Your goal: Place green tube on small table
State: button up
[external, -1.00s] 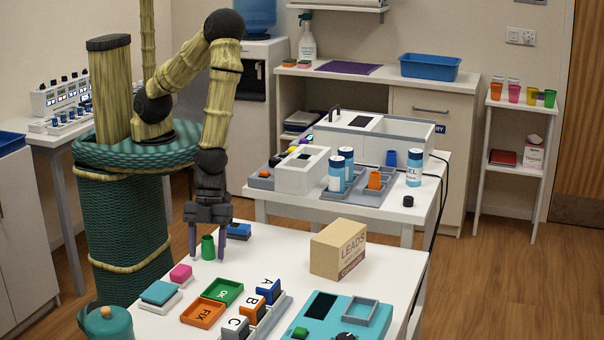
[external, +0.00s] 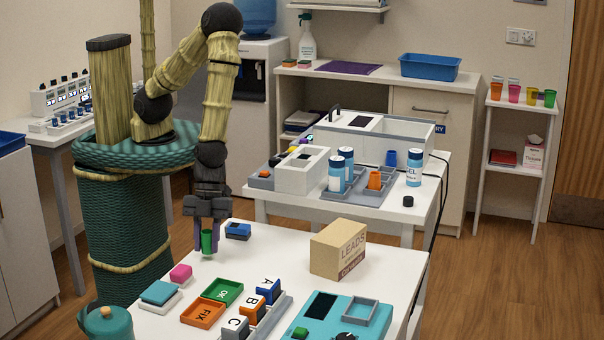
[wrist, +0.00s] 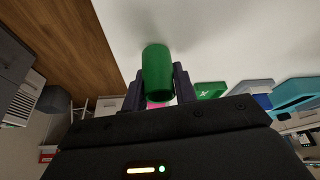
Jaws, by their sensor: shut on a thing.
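The green tube (external: 207,242) is upright between the fingers of my gripper (external: 206,246), at the left rear edge of the white front table (external: 290,252). I cannot tell whether the tube's bottom touches the table. The wrist view shows the green tube (wrist: 157,72) gripped between the two dark fingers of my gripper (wrist: 158,88). Another white table (external: 430,195) stands behind the front one. I cannot tell which is the small table.
Bare tabletop lies between the tube and the box. A narrow white shelf (external: 513,172) with coloured cups stands right.

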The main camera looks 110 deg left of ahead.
aim_at(208, 251)
notch_tip(208, 251, up, 8)
jog(key=shift+r, duration=0.2)
dwell(0.8)
jog(key=w+a+r+n+t+y+p, duration=0.1)
jog(key=w+a+r+n, duration=0.2)
jog(key=a, duration=0.6)
jog(key=w+a+r+n+t+y, duration=0.1)
jog(key=w+a+r+n+y, duration=0.1)
jog(key=a+r+n, duration=0.5)
jog(key=w+a+r+n+t+y+p, duration=0.1)
jog(key=w+a+r+n, duration=0.3)
jog(key=a, duration=0.7)
jog(key=shift+w+a+r+n+p, duration=0.2)
jog(key=shift+r+n+p, duration=0.1)
jog(key=shift+r+n, duration=0.4)
